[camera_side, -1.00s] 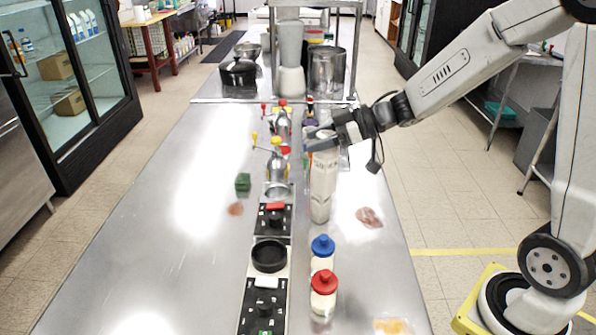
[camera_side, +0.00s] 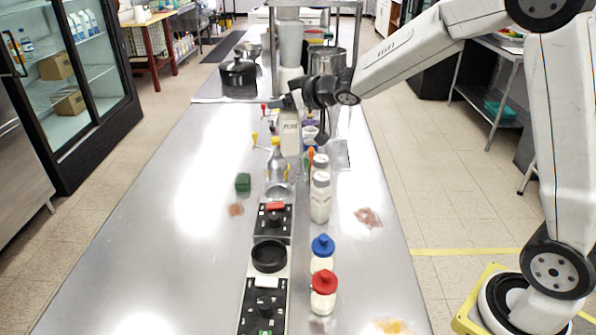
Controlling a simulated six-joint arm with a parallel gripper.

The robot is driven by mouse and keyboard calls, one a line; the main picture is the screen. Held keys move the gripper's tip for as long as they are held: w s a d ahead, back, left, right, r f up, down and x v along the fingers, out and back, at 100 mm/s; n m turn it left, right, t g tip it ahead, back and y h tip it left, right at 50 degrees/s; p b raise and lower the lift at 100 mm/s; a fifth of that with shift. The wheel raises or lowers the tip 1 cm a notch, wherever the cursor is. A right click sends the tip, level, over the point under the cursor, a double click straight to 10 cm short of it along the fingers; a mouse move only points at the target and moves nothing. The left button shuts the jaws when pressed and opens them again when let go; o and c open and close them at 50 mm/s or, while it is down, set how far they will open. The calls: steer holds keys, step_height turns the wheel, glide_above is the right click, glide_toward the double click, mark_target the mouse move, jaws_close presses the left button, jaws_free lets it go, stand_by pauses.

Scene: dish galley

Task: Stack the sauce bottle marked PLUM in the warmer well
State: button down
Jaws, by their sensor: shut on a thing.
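My gripper (camera_side: 292,106) is shut on the upper part of a pale bottle (camera_side: 290,138), whose small dark lettering seems to read PLUM. The bottle hangs roughly upright, above the rear middle of the counter. Its lower end overlaps the yellow-and-grey fittings behind; I cannot tell its exact height. A black round well (camera_side: 268,257), which looks like the warmer well, sits between two black knob panels nearer the camera. It looks empty. My gripper is well behind it, toward the far end.
White bottles (camera_side: 320,200) stand right of the panels. Nearer are a blue-capped jar (camera_side: 322,253) and a red-capped jar (camera_side: 323,293). A green block (camera_side: 243,182) lies to the left. Pots (camera_side: 238,75) stand at the back. The counter's left side is mostly clear.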

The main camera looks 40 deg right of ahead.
steer(key=w+a+f+m+h, duration=0.1)
steer(key=w+f+m+h, duration=0.1)
steer(key=f, duration=1.1)
steer(key=shift+w+a+f+h, duration=0.2)
steer(key=shift+w+f+h, duration=0.1)
steer(key=shift+w, duration=0.4)
steer(key=shift+f, duration=2.2)
steer(key=shift+c, duration=0.3)
jaws_free()
steer(key=shift+r, duration=0.15)
